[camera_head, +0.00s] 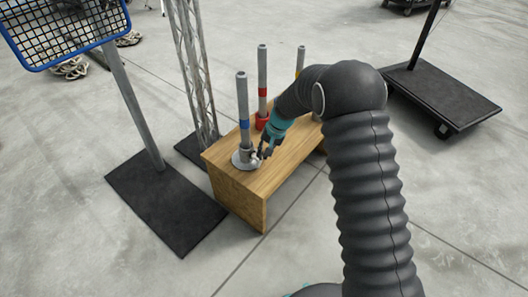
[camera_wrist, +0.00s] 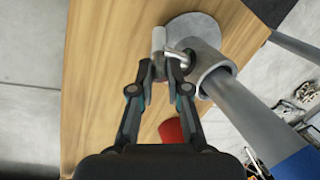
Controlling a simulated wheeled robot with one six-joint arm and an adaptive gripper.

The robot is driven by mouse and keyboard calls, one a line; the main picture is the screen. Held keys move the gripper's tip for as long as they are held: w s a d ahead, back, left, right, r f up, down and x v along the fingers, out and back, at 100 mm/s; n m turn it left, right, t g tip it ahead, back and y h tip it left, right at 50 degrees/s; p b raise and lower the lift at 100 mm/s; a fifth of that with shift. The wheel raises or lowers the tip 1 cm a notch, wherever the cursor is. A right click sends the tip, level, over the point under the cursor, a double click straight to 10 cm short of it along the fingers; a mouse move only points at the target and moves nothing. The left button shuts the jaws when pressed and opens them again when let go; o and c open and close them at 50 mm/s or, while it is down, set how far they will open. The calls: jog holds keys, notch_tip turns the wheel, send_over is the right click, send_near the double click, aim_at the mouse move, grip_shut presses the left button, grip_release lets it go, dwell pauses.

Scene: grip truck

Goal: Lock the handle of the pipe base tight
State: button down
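The pipe base (camera_head: 243,159) is a grey round flange with a collar, standing on a wooden bench (camera_head: 237,179). A grey pipe with a blue band (camera_head: 243,110) rises upright from it. In the wrist view the base's collar (camera_wrist: 208,62) holds the pipe (camera_wrist: 245,110), and the flange (camera_wrist: 193,28) lies behind it. A light metal handle (camera_wrist: 158,40) sticks out beside the collar on a short bent rod. My gripper (camera_wrist: 160,68) has its fingertips partly closed on both sides of the handle and appears shut on it. The contact itself is partly hidden by the fingers.
A pipe with a red band (camera_head: 263,88) and another pipe (camera_head: 300,60) stand farther back on the bench. A lattice truss (camera_head: 190,60) and a post on a black plate (camera_head: 165,205) stand left of it. A black cart (camera_head: 440,95) is at right.

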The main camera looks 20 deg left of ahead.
jog(key=shift+f, duration=0.15)
jog(key=g+y, duration=0.1)
jog(key=g, duration=0.1)
jog(key=w+f+g+y+b, duration=0.1)
jog(key=g, duration=0.1)
jog(key=shift+w+d+m+g, duration=0.1)
jog(key=shift+m+g, duration=0.3)
jog(key=shift+w+f+g+y+b, duration=0.1)
jog(key=shift+f+g+y+b, duration=0.1)
jog(key=shift+g+y+b, duration=0.4)
jog(key=shift+w+f+g+y+b, duration=0.1)
jog(key=shift+f+g+y+b, duration=0.15)
jog(key=shift+g, duration=0.55)
jog(key=shift+m, duration=0.3)
jog(key=shift+r, duration=0.1)
jog(key=c, duration=1.1)
grip_release()
jog(key=shift+s, duration=0.1)
jog(key=shift+w+d, duration=0.2)
jog(key=shift+d, duration=0.05)
jog(key=v, duration=1.1)
jog(key=shift+w+r, duration=0.2)
jog(key=shift+w, duration=0.05)
